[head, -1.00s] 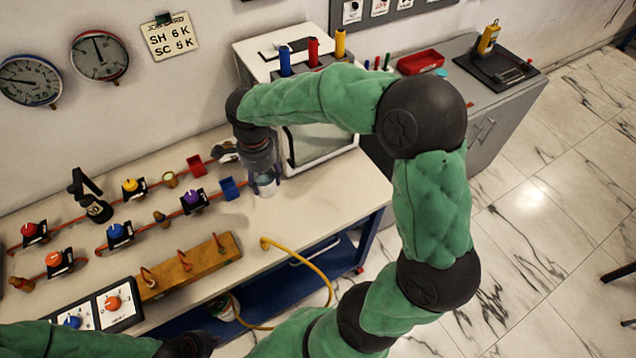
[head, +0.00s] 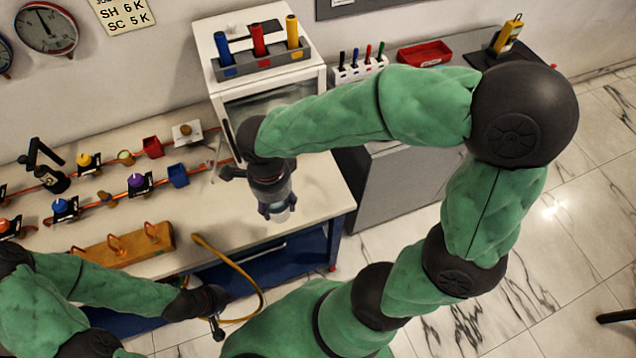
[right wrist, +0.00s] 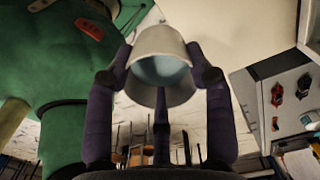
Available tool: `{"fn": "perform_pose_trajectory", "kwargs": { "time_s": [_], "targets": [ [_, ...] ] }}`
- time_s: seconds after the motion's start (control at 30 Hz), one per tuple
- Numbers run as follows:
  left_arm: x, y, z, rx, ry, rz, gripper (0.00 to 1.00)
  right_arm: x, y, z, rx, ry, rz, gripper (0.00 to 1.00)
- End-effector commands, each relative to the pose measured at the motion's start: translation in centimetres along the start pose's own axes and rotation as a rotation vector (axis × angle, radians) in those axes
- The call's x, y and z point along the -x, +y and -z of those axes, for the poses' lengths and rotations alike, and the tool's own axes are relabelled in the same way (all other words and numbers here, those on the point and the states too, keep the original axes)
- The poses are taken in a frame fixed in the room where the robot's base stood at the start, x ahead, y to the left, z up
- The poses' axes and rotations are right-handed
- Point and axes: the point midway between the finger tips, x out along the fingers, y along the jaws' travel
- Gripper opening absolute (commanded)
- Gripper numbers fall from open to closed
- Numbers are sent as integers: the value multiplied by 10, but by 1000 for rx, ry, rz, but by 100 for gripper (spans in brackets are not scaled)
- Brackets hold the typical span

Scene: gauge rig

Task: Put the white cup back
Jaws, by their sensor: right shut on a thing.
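The white cup (right wrist: 163,60) is held between the purple fingers of my right gripper (right wrist: 163,75) in the right wrist view. Its opening and pale bluish inside face the camera. In the head view my right gripper (head: 278,207) is above the bench's right end, near the front edge, pointing down. Only a small pale part of the cup (head: 281,216) shows there, below the fingers. My left gripper (head: 217,318) is low at the bench's front edge, far from the cup; its fingers are too small and dark to read.
A white cabinet (head: 213,62) with a glass front stands behind my right arm, carrying a grey rack (head: 262,64) of coloured cylinders. Valves and pipes fill the bench's left and back. A yellow hose (head: 243,270) hangs off the front edge. The bench top (head: 325,200) right of my gripper is clear.

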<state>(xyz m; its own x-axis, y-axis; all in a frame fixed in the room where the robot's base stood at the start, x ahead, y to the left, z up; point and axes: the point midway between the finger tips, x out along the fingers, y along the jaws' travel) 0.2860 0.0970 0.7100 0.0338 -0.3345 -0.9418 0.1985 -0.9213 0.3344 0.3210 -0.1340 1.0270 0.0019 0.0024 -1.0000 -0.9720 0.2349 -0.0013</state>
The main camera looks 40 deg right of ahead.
Motion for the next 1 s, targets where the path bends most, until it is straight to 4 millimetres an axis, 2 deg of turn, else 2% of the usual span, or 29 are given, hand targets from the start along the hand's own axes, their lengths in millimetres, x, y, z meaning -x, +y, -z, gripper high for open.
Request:
{"fn": "perform_pose_trajectory", "kwargs": {
  "time_s": [0.13, 0.47, 0.6, 0.73, 1.0],
  "targets": [
    [-6, -2, 1, 1, 2, 0, 0, -12, -15, 15, -7, 1, -3, 16],
    [-19, -7, 1, 1, 1, 0, 0, -44, -67, 62, -6, 2, -4, 16],
    [-27, -10, 1, 0, 1, 0, 0, -69, -80, 74, -4, 1, -4, 16],
    [-31, -11, 2, 0, 1, 0, 0, -84, -90, 82, -1, 2, -3, 16],
    [-34, -12, 2, 0, 1, 0, 0, -96, -99, 89, 0, 1, -2, 16]
  ]
}}
